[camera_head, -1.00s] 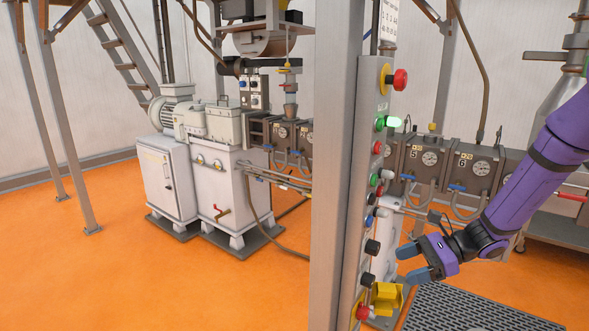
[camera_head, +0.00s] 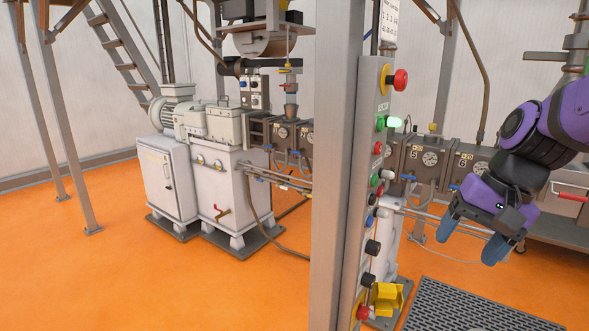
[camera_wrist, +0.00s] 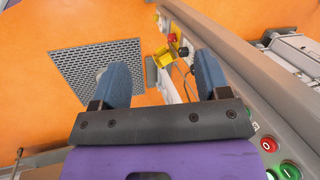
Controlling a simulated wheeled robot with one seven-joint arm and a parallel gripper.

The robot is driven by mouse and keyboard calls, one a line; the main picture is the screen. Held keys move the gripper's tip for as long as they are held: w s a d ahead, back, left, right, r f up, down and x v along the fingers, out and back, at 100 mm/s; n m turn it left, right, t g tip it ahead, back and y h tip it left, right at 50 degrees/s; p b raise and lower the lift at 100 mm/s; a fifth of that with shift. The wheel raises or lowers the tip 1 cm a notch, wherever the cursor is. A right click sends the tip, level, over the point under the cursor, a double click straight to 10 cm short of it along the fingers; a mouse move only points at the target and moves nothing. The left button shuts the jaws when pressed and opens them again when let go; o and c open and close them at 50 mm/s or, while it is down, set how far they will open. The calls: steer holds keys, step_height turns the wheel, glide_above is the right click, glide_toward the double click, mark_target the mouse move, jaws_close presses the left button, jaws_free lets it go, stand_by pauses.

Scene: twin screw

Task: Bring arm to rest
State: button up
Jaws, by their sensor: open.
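My gripper (camera_head: 471,240) is at the right in the head view, on the end of my purple arm. Its two blue fingertips point down and are spread apart with nothing between them. It is clear of the control panel (camera_head: 373,150), to the panel's right. In the wrist view my gripper (camera_wrist: 165,80) also shows open and empty. The panel's buttons run down the right side there, with a red button (camera_wrist: 268,145) near the bottom right.
A grey post (camera_head: 337,160) stands left of the panel. The extruder barrel (camera_head: 425,165) lies behind my gripper. A dark floor grating (camera_head: 470,310) is below. The orange floor at the left is open.

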steer(key=s+d+r+n+t+h, duration=0.3)
steer(key=s+r, duration=0.3)
steer(key=s, duration=0.3)
steer(key=shift+s+d+r+n+t, duration=0.2)
steer(key=shift+d+r+n+t, duration=0.1)
steer(key=shift+n+t, duration=0.5)
